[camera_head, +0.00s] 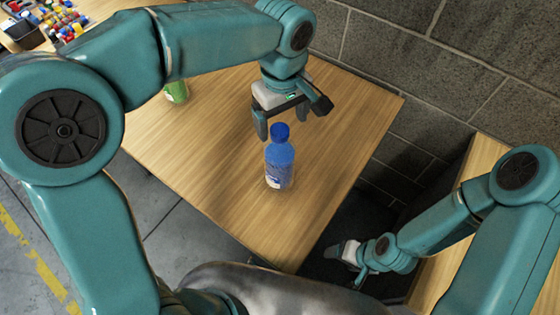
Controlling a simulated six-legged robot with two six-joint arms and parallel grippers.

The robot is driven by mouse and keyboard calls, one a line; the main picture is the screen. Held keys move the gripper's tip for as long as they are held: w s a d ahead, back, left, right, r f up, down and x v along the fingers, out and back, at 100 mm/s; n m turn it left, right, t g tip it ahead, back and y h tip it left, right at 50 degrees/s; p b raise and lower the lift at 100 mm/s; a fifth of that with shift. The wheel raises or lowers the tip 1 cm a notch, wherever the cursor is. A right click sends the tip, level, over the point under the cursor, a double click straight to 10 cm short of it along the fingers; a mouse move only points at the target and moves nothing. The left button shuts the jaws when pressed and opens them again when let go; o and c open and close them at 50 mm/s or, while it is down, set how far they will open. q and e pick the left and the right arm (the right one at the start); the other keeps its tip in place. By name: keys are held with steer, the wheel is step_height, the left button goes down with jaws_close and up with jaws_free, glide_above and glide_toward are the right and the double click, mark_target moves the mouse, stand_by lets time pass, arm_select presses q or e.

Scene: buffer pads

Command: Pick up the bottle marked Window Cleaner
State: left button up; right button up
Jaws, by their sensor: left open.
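A blue bottle (280,165) with a blue cap stands upright on the wooden table (205,175). It has a pale label low on its side, too small to read. My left gripper (290,125) is open and empty, pointing down just above and behind the bottle's cap. My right gripper (345,252) is low beyond the table's right edge, away from the bottle, and its jaws are too small to make out. A green bottle or can (176,92) stands further back on the table, partly hidden by my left arm.
A grey block wall (430,75) runs behind the table on the right. Another wooden surface (480,160) is at the right. Several small colourful items (62,20) and a dark bin (20,32) are at the upper left. The table around the blue bottle is clear.

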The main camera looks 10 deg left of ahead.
mark_target(279, 130)
arm_select(q)
steer(key=f, duration=0.5)
steer(key=shift+a, duration=0.3)
steer(key=shift+s+d+f, duration=0.1)
steer(key=shift+s+f, duration=0.05)
steer(key=shift+f, duration=0.05)
jaws_close()
